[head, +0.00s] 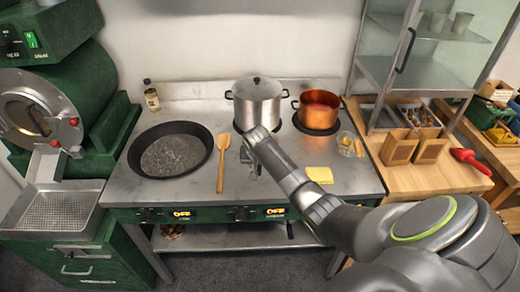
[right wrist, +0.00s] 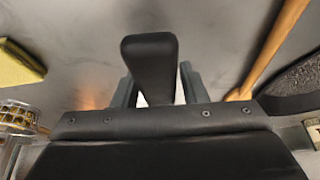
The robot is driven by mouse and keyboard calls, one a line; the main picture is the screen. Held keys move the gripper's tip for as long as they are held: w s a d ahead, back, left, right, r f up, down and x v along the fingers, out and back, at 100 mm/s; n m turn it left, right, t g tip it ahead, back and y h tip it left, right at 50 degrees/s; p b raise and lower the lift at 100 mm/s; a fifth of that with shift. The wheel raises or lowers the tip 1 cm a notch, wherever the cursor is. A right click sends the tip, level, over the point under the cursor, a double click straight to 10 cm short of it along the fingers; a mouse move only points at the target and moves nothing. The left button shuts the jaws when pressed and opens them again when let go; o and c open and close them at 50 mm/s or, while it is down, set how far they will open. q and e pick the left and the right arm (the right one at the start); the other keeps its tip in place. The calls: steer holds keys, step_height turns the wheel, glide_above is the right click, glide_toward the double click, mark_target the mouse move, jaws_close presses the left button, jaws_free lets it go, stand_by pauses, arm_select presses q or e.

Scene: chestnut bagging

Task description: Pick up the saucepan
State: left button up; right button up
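A silver two-handled pot (head: 257,105) with a lid stands at the back middle of the steel cooktop. A copper pot (head: 317,108) stands to its right on a dark burner. I cannot tell which of the two is the saucepan. My right gripper (head: 251,163) is over the cooktop in front of the silver pot, right of the wooden spatula, apart from both pots. My left gripper is not in view.
A wide black pan (head: 170,150) sits at the left, beside the wooden spatula (head: 223,160).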

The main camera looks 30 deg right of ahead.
steer(key=c, duration=0.7)
steer(key=shift+w+r, duration=0.1)
steer(key=shift+w, duration=0.05)
jaws_close()
steer(key=shift+r, duration=0.1)
